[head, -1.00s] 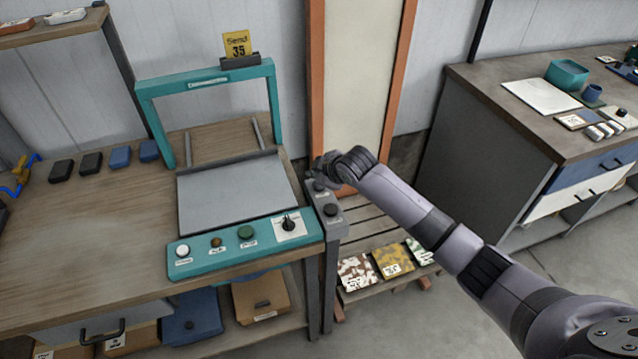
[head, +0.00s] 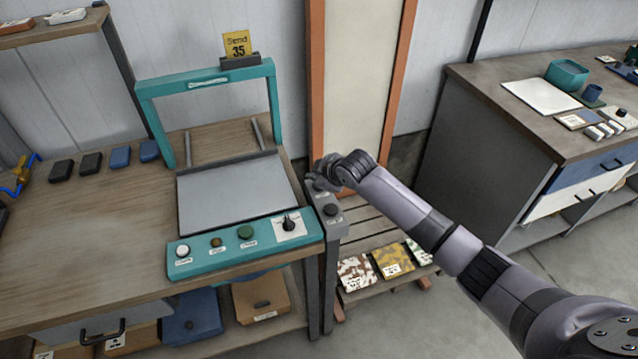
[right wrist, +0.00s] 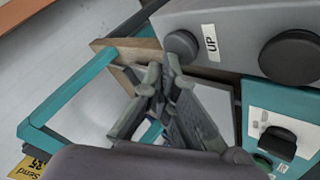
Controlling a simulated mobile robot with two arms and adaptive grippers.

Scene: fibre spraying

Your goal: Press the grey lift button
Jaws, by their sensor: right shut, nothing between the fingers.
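A grey control box (head: 335,229) on a post stands at the right end of the teal press panel. It carries two round dark grey buttons. The far one, labelled UP (right wrist: 180,46), shows in the right wrist view; in the head view my gripper largely covers it. The near button (head: 331,209) is clear, and it looks larger in the right wrist view (right wrist: 290,59). My right gripper (head: 318,184) is at the far end of the box. Its closed, empty fingers (right wrist: 155,82) appear beside the UP button; contact cannot be told. My left gripper is out of view.
The teal panel (head: 210,264) has several buttons and a black rotary knob (head: 288,224). A teal frame (head: 205,80) rises behind the grey plate (head: 235,190). Patterned packs (head: 392,262) lie on a low slatted rack right of the post. A cabinet (head: 490,150) stands farther right.

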